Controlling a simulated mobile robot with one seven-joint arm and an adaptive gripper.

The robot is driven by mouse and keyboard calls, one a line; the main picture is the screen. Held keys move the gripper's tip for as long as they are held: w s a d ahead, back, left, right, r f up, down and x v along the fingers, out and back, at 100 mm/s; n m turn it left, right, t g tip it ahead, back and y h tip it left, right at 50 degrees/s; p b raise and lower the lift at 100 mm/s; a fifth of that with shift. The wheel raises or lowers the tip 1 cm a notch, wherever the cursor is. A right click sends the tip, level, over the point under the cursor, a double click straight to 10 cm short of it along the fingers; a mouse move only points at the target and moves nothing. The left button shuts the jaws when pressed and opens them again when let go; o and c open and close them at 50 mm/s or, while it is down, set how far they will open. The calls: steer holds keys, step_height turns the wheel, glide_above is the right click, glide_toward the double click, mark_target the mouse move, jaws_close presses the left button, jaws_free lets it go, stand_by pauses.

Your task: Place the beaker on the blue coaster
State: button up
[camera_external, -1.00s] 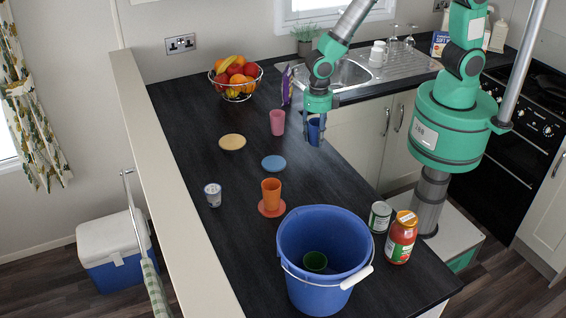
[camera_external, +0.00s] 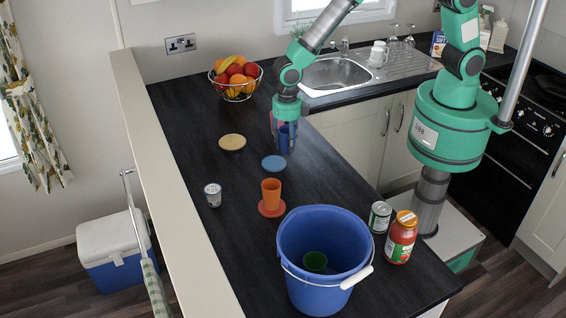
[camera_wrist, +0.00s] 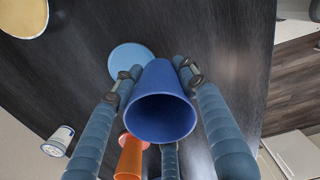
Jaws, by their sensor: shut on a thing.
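My gripper (camera_external: 287,138) is shut on a blue beaker (camera_external: 284,140) and holds it above the counter. In the wrist view the blue beaker (camera_wrist: 160,108) sits between my fingers, its open mouth facing the camera. The blue coaster (camera_external: 273,163) lies flat and bare on the dark counter, just below and left of the held beaker in the external view. It also shows beyond the beaker in the wrist view (camera_wrist: 125,57). The beaker is apart from the coaster.
An orange beaker (camera_external: 271,189) stands on a red coaster (camera_external: 272,209). A pink beaker (camera_external: 273,121) is partly hidden behind my gripper. A yellow coaster (camera_external: 232,142), a white cup (camera_external: 213,194) and a blue bucket (camera_external: 325,222) holding a green beaker (camera_external: 315,261) are around.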

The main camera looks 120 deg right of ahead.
glide_above(274, 162)
steer(key=shift+w+a+f, duration=0.1)
steer(key=shift+w+f, duration=0.05)
steer(key=shift+f, duration=0.1)
stand_by(0.3)
steer(key=shift+f, duration=1.75)
steer(key=shift+f, duration=0.15)
steer(key=o, duration=1.1)
step_height(274, 162, up, 12)
steer(key=shift+r, duration=0.15)
